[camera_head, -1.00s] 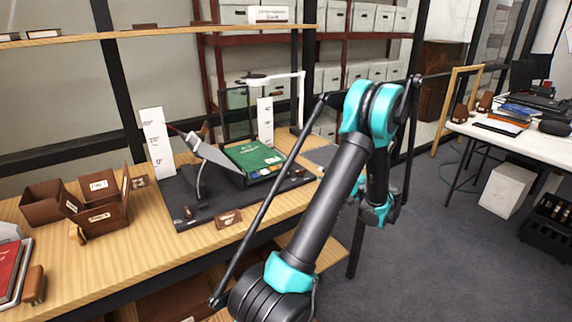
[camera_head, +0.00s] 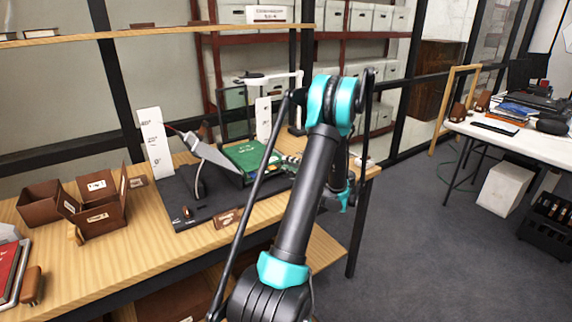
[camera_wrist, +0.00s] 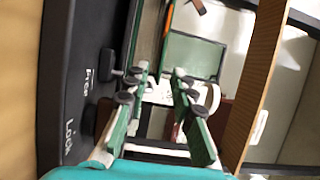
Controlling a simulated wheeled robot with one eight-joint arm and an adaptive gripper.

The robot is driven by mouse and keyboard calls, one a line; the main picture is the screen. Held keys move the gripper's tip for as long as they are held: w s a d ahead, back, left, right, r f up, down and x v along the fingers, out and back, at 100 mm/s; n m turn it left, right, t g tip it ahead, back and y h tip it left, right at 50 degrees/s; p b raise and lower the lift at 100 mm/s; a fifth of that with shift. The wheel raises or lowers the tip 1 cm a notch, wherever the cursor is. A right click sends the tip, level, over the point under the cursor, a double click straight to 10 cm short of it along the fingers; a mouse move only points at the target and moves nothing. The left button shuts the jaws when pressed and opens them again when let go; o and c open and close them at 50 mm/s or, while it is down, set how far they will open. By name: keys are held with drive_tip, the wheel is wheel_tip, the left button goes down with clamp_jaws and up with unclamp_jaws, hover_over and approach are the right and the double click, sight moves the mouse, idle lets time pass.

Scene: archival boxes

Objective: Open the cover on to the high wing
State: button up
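The green book (camera_head: 246,154) lies closed on a dark cradle base (camera_head: 208,208) on the wooden bench. A grey raised wing (camera_head: 215,154) slopes up beside the book's left edge. My gripper (camera_wrist: 161,82) shows in the wrist view with its two green-and-black fingers apart and nothing seen between them. The black base edge (camera_wrist: 84,88) with "Free" and "Lock" lettering runs at left in the wrist view.
Two upright white scales (camera_head: 155,143) (camera_head: 263,119) and a white-armed stand (camera_head: 270,77) rise around the cradle. Brown boxes (camera_head: 95,207) stand at left on the bench. A shelf (camera_head: 150,32) runs above. A white table (camera_head: 530,144) is at right; bare floor lies between.

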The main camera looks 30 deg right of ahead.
drive_tip(key=shift+x, duration=0.75)
drive_tip(key=shift+c, duration=0.5)
clamp_jaws()
